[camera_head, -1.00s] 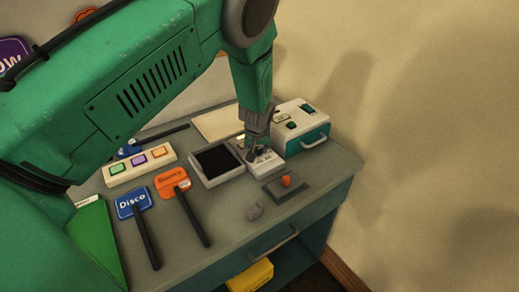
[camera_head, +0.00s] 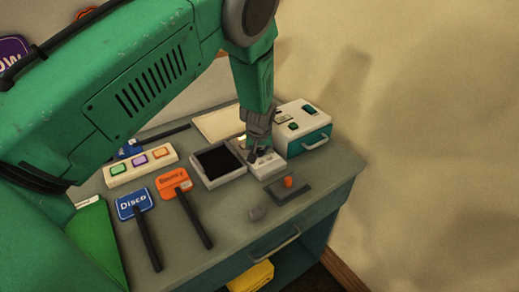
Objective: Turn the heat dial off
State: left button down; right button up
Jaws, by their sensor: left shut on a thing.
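My left gripper (camera_head: 262,152) points down at the small white control box (camera_head: 268,170) beside the black-topped tray. It is shut on a small dark dial on top of that box. The fingers cover most of the dial, so its marking and setting cannot be read. My right gripper is not in view.
A white and teal machine (camera_head: 305,128) stands just right of the gripper. The black-topped tray (camera_head: 218,164) is at its left. Paddle signs (camera_head: 132,204) and a button strip (camera_head: 140,165) are at left.

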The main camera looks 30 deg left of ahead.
pick_arm(q)
jog(key=shift+s+d+f, duration=0.15)
jog(key=shift+s+f, duration=0.15)
jog(key=c, duration=1.3)
grip_release()
jog(key=shift+r, duration=0.1)
jog(key=shift+o, duration=0.2)
jog(key=shift+d, duration=0.1)
jog(key=shift+w+r, duration=0.15)
jog(key=shift+r, duration=0.55)
jog(key=v, duration=1.1)
jog(key=shift+d, duration=0.2)
jog(key=shift+a+f, duration=0.1)
jog(key=shift+f, duration=0.05)
